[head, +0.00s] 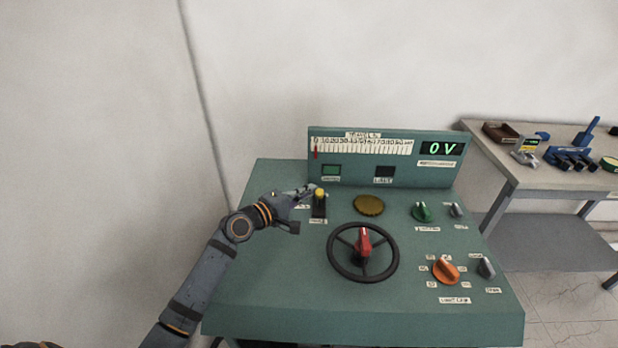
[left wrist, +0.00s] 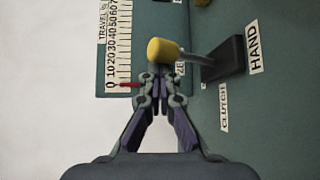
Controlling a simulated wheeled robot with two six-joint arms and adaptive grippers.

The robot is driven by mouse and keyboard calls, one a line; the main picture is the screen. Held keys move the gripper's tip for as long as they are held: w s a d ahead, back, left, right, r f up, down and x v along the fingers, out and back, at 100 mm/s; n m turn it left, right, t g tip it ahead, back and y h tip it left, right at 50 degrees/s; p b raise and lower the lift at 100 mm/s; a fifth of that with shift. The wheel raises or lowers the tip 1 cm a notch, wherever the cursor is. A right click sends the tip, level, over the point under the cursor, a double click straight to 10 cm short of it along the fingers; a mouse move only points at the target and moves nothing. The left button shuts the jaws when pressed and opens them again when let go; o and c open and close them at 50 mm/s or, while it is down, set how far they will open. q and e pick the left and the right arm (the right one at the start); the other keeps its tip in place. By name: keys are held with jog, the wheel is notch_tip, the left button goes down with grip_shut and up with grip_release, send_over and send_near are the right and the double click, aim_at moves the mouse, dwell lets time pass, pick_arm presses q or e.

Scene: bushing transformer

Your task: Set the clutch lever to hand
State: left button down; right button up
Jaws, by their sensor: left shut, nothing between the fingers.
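The clutch lever has a yellow knob (head: 319,193) on a grey shaft rising from a black slotted base (head: 319,211). In the left wrist view the knob (left wrist: 162,50) points away from the HAND label (left wrist: 254,47), and the base (left wrist: 225,58) lies beside that label. The CLUTCH label (left wrist: 224,107) is below the base there. My left gripper (head: 309,193) is shut and empty, just left of the knob in the head view. In the left wrist view its fingertips (left wrist: 160,80) are close below the knob; I cannot tell whether they touch. My right gripper is not in view.
The green console (head: 290,290) carries a black handwheel (head: 335,266) with a red handle, a brass disc (head: 369,205), and green and orange knobs at right. Its raised back panel holds a scale and a 0 V display (head: 441,148). A side table (head: 535,183) with tools stands at right.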

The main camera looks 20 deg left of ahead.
pick_arm(q)
jog(key=shift+s+f, duration=0.15)
jog(key=shift+f, duration=0.05)
dwell(0.4)
jog(key=shift+s+a, duration=0.15)
jog(key=shift+s, duration=0.05)
jog(key=v, duration=1)
jog(key=shift+a, duration=0.3)
jog(key=shift+s+a, duration=0.1)
jog(key=shift+s, duration=0.1)
jog(key=shift+s+r, duration=0.2)
jog(key=shift+s, duration=0.2)
